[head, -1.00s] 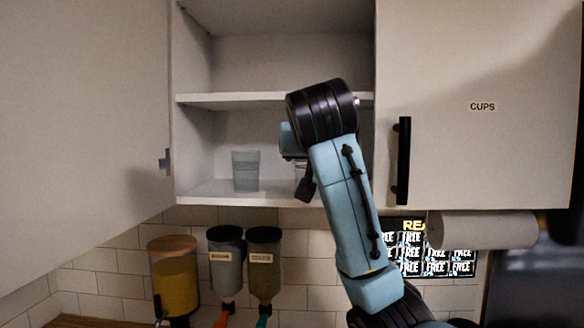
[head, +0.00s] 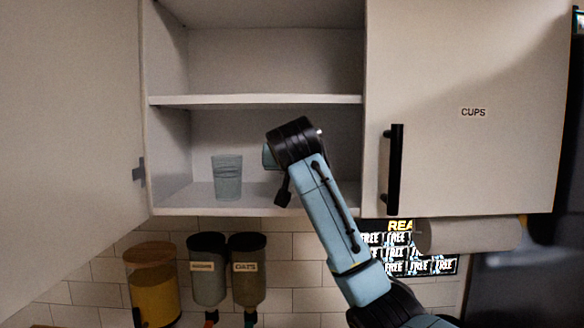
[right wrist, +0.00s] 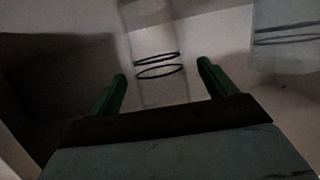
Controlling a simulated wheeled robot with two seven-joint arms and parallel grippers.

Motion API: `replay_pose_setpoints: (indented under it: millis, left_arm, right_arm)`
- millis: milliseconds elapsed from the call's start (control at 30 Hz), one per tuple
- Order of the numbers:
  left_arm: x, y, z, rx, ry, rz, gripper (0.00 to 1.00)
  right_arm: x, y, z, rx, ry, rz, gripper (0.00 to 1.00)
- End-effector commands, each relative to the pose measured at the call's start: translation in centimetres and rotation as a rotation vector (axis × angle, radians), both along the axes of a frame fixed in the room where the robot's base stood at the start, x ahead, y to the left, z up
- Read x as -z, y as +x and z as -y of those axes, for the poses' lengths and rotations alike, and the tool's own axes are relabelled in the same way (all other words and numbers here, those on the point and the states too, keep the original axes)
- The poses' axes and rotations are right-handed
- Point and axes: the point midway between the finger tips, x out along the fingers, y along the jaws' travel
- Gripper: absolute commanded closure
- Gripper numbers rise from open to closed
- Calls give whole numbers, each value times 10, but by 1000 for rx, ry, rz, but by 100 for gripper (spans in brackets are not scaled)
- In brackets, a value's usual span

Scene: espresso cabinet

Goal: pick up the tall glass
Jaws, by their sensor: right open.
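A clear tall glass (right wrist: 152,50) with dark rings stands ahead of my right gripper (right wrist: 162,70) in the right wrist view. Its lower part shows between the two green fingers, which are apart; I cannot tell how deep between them it is. A second, greyish-blue glass (right wrist: 287,38) is at the upper right there. In the head view a bluish glass (head: 227,178) stands upright on the cabinet's lower shelf, left of my right wrist. My right gripper and the clear glass are hidden behind my arm in that view. My left gripper is out of view.
The open cabinet has a middle shelf (head: 255,100) above the glass and a lower shelf (head: 200,205). A closed door (head: 470,60) labelled CUPS is at the right, with a black handle (head: 391,170). Dispensers (head: 208,265) hang below. The lower shelf's left part is clear.

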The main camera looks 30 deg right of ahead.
Motion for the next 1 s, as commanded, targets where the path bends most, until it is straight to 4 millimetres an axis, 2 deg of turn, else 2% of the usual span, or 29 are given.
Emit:
replay_pose_setpoints:
  millis: [33, 200, 433, 867, 1000]
  left_arm:
    - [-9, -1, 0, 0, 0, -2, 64]
    - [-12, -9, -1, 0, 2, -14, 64]
    - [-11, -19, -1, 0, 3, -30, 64]
    - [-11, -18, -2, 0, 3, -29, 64]
    - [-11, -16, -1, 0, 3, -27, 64]
  right_arm:
    - [-2, 6, 5, 4, -1, -3, 17]
    - [5, 20, 13, 2, 0, -1, 17]
    - [7, 21, 13, 0, -1, 1, 17]
    - [7, 21, 13, 0, -1, 1, 72]
    - [5, 21, 13, 0, -1, 4, 73]
